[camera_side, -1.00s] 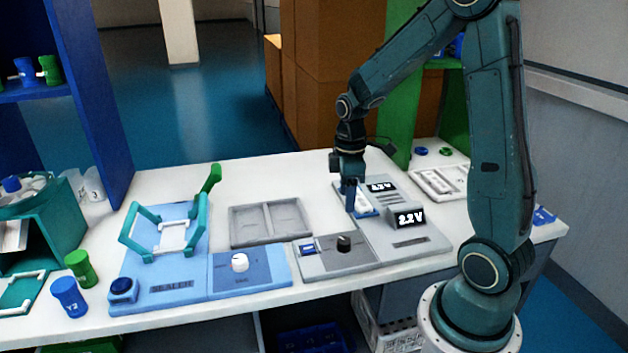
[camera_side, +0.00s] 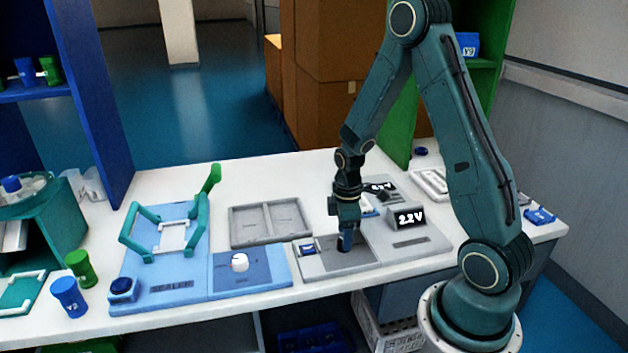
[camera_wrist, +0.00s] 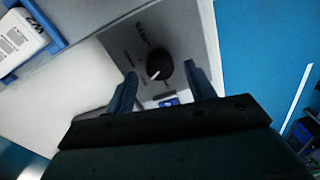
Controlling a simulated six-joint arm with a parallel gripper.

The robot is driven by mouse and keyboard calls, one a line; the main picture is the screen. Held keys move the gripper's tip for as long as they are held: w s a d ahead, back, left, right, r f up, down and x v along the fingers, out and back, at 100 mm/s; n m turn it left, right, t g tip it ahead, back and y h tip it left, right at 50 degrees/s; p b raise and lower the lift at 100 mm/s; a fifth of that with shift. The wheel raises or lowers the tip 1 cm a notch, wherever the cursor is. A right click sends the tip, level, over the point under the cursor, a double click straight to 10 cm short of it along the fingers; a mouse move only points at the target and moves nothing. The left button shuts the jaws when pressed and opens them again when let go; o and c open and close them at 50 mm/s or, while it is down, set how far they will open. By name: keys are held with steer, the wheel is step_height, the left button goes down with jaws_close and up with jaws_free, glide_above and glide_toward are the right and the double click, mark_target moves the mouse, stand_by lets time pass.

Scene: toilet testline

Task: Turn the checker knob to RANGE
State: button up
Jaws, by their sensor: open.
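The checker knob (camera_wrist: 158,66) is black with a white pointer mark, on the grey checker panel (camera_side: 318,266). In the wrist view it lies between and just beyond the two blue fingers of my gripper (camera_wrist: 163,88), which are apart. The pointer aims toward the lower left in that view. Small lettering is printed on the panel around the knob, too blurred to read surely. In the side view my gripper (camera_side: 346,241) points down right over the knob and mostly hides it. I cannot tell whether the fingers touch the knob.
The display (camera_side: 410,217) reads 2.2V right of the knob. A blue sealer panel (camera_side: 232,283) with a white knob (camera_side: 240,262) lies to the left. An empty grey tray (camera_side: 270,224) lies behind. A blue-and-white item (camera_wrist: 162,102) sits beside the knob.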

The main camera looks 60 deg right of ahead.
steer(key=shift+f, duration=0.9)
steer(key=c, duration=1)
steer(key=shift+o, duration=0.2)
steer(key=shift+m, duration=0.4)
steer(key=m, duration=1)
steer(key=shift+r, duration=0.1)
